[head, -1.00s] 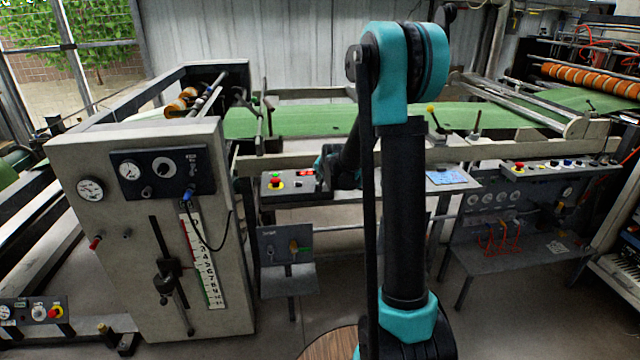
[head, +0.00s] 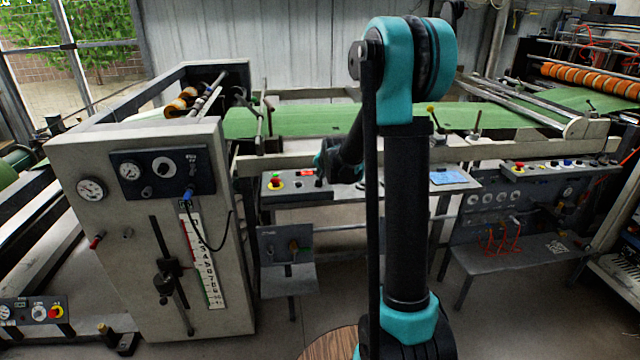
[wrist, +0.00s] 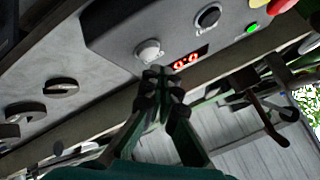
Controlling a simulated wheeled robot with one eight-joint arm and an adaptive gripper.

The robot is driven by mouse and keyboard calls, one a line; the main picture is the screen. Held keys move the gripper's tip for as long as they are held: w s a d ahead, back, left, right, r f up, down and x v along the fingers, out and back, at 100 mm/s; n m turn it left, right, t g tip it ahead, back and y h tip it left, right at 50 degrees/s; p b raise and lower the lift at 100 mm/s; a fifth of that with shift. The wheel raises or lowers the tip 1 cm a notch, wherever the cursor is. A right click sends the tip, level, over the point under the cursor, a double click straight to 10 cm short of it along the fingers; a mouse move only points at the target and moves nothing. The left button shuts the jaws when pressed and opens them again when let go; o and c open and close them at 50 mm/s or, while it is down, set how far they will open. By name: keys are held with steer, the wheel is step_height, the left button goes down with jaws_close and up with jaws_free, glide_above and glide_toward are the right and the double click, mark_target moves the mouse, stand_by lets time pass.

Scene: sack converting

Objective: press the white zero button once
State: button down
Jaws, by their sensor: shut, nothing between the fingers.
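The white button (wrist: 148,50) is a round pale knob on the grey control panel, just left of a lit red display (wrist: 188,60) reading zeros. My gripper (wrist: 160,80) is shut and empty. Its fingertips are right beside the button's lower edge in the wrist view, slightly toward the display side. Whether they touch it or stay apart I cannot tell. In the head view the red display (head: 307,172) shows on the panel below the green belt, with my wrist just right of it. The white button cannot be made out there.
The same panel carries a black button (wrist: 208,17), a lit green button (wrist: 252,28) and a red emergency stop (wrist: 282,5). Black rotary knobs (wrist: 62,87) lie to the left. A metal rail and the green belt (head: 490,115) run behind the panel.

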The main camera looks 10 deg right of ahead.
steer(key=shift+r, duration=2.45)
steer(key=shift+s, duration=0.1)
steer(key=s+d+f+n+g, duration=0.1)
steer(key=s+f+n, duration=0.1)
steer(key=s, duration=1.1)
steer(key=s+d+f+n+g, duration=0.1)
steer(key=s+f, duration=0.4)
steer(key=s, duration=0.9)
steer(key=s+d+f+n+g+h, duration=0.1)
steer(key=s+d+f+n+g, duration=0.1)
steer(key=s, duration=1.1)
step_height(320, 180, down, 2)
steer(key=n+g, duration=0.1)
steer(key=n, duration=0.1)
steer(key=shift+s+f+n, duration=0.25)
steer(key=shift+s+n, duration=0.05)
steer(key=shift+n, duration=0.1)
